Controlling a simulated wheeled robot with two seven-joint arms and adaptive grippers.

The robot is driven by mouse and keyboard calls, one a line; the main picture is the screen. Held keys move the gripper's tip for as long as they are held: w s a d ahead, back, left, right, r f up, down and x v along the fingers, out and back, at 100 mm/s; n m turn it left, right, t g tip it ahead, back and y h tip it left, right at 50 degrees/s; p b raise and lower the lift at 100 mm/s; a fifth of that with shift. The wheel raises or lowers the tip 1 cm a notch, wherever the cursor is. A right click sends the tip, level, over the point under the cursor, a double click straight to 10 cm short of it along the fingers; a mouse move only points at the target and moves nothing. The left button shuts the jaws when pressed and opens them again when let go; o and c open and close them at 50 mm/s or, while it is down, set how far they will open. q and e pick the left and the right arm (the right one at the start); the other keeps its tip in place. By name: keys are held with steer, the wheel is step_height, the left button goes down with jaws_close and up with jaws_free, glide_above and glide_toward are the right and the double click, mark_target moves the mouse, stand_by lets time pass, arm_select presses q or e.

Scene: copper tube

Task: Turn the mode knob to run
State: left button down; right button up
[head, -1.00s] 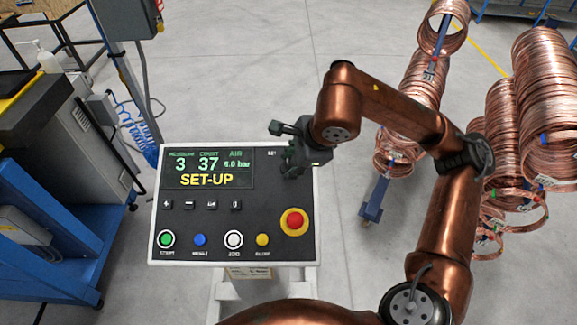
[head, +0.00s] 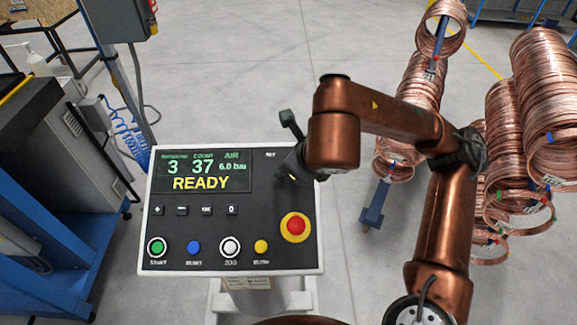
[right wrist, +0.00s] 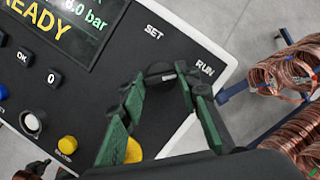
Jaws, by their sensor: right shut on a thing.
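The black mode knob (right wrist: 160,71) shows in the right wrist view between the SET label (right wrist: 153,32) and the RUN label (right wrist: 205,67). A pale mark on it lies roughly toward RUN. My right gripper (right wrist: 158,88) is shut on the knob, with a green finger on each side. In the head view my right gripper (head: 291,164) is at the panel's upper right, and my wrist hides the knob and the RUN label. The display (head: 201,171) reads READY and AIR 6.0 bar. My left gripper is not in view.
The control panel (head: 200,225) carries a red emergency stop (head: 296,226) on a yellow base below my gripper, and a row of coloured buttons along its lower edge. Copper coils (head: 545,90) hang at the right. A blue bench (head: 40,240) stands at the left.

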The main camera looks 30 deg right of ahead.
steer(key=shift+m, duration=0.5)
steer(key=o, duration=1.2)
steer(key=shift+c, duration=0.2)
steer(key=shift+s+r, duration=0.1)
steer(key=shift+r, duration=0.1)
steer(key=v, duration=1.1)
steer(key=shift+s+a+r, duration=0.2)
steer(key=shift+r, duration=0.1)
